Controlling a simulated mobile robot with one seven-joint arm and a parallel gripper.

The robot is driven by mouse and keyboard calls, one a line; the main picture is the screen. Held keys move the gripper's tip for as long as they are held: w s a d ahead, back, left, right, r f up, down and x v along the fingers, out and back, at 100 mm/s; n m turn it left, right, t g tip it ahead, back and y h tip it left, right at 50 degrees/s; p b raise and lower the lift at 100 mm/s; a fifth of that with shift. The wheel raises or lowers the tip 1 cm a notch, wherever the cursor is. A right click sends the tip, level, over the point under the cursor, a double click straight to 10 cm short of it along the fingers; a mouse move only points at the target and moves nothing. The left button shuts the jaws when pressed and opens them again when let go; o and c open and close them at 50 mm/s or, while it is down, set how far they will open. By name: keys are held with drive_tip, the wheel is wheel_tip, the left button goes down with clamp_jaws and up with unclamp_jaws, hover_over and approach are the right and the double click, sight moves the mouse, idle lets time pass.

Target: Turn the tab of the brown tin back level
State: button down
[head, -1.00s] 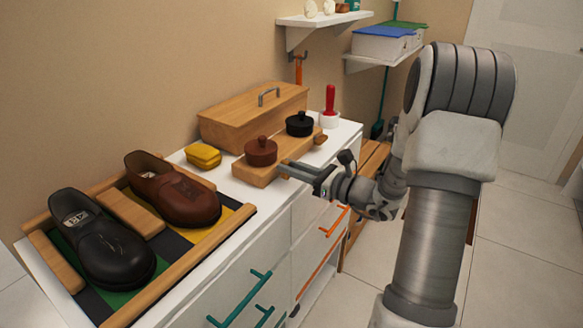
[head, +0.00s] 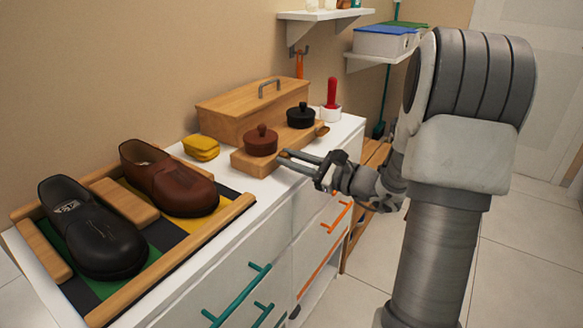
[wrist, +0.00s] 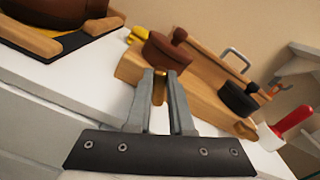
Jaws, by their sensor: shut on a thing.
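The brown tin (head: 261,143) has a dark brown knobbed lid and sits on a wooden block (head: 248,164) on the white cabinet. It also shows in the wrist view (wrist: 160,52). My gripper (head: 287,158) is at the block's front side, just right of the tin.
A black tin (head: 300,116) stands on the same block, with a wooden tab (head: 322,130) at its right end. A wooden box (head: 235,113) stands behind. A yellow sponge (head: 201,148), shoes in a tray and a red-handled brush (head: 331,100) are nearby.

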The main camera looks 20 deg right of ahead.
drive_tip(key=n+b, duration=0.2)
drive_tip(key=shift+a+f+n, duration=0.15)
drive_tip(key=shift+f+n, duration=0.15)
drive_tip(key=shift+n, duration=0.1)
drive_tip(key=n+b, duration=0.1)
drive_tip(key=n, duration=0.1)
drive_tip(key=shift+s+a+n, duration=0.1)
drive_tip(key=shift+s+n, duration=0.05)
drive_tip(key=shift+n, duration=0.25)
drive_tip(key=n, duration=0.3)
drive_tip(key=shift+f, duration=0.1)
drive_tip(key=shift+f+n, duration=0.2)
drive_tip(key=shift+n, duration=1.8)
drive_tip(key=c, duration=0.8)
unclamp_jaws()
